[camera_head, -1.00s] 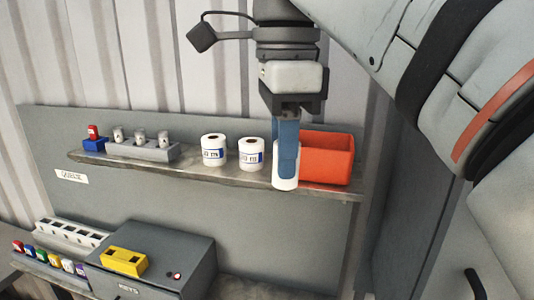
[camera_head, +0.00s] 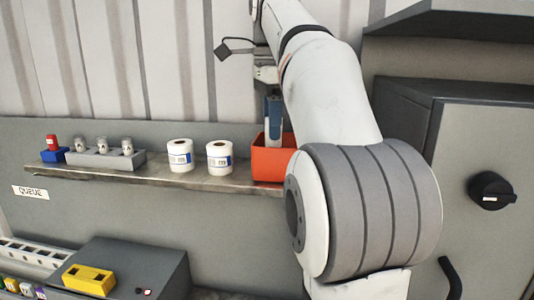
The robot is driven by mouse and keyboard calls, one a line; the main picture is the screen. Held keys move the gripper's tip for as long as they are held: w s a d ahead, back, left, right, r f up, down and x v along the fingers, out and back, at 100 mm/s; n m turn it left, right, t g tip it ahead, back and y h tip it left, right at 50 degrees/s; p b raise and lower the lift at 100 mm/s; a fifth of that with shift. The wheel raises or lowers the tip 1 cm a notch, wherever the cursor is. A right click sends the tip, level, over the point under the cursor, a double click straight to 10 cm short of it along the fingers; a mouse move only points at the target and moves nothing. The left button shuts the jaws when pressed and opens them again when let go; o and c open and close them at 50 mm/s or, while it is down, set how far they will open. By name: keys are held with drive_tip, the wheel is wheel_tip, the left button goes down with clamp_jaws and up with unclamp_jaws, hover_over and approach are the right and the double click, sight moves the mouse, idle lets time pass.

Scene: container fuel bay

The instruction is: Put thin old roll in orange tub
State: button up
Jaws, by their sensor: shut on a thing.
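The orange tub (camera_head: 268,164) stands on the right part of the shelf, its right side hidden behind my arm. My gripper (camera_head: 273,115) points down above the tub, its blue fingers shut. A white roll (camera_head: 273,138) shows at the fingertips, at the level of the tub's rim; its lower end is hidden, and I cannot tell how deep it reaches inside. Two white rolls with blue-marked labels, one (camera_head: 180,156) and another (camera_head: 219,156), stand upright on the shelf left of the tub.
The shelf (camera_head: 140,177) also carries a grey holder (camera_head: 105,159) with several small cylinders and a blue block (camera_head: 54,155) with a red piece. Below are a grey box and a yellow block (camera_head: 89,280). A grey cabinet (camera_head: 470,140) with a black knob stands at right.

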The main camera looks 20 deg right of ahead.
sight(272, 146)
drive_tip(key=shift+s+a+f, duration=0.1)
drive_tip(key=shift+s+f, duration=0.05)
drive_tip(key=shift+f, duration=0.25)
wheel_tip(272, 146, down, 3)
drive_tip(key=shift+f, duration=0.15)
drive_tip(key=shift+w+f, duration=0.25)
drive_tip(key=shift+f, duration=0.1)
drive_tip(key=o, duration=1)
drive_tip(key=shift+o, duration=0.2)
wheel_tip(272, 146, up, 8)
drive_tip(key=p, duration=0.3)
drive_tip(key=shift+f, duration=0.2)
